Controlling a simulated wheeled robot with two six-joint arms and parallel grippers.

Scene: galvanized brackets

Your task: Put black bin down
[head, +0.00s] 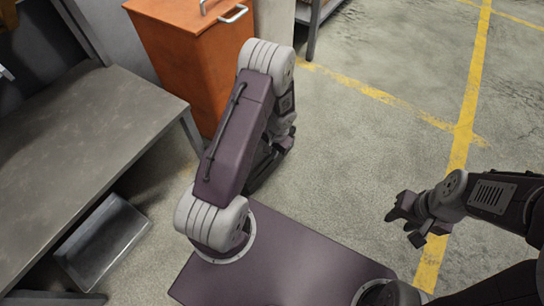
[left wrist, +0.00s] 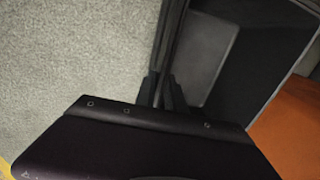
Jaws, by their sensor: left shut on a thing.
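The black bin (left wrist: 235,65) fills the upper right of the left wrist view. My left gripper (left wrist: 161,90) is shut on its rim wall, with a finger on each side. My right gripper (head: 408,224) is open and empty at the right of the head view.
An orange cabinet (head: 190,60) with a metal handle stands just behind my left arm. A grey metal table (head: 90,140) is at the left, with a grey tray-like shape (head: 100,240) below it. Open floor with yellow lines (head: 465,130) lies to the right.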

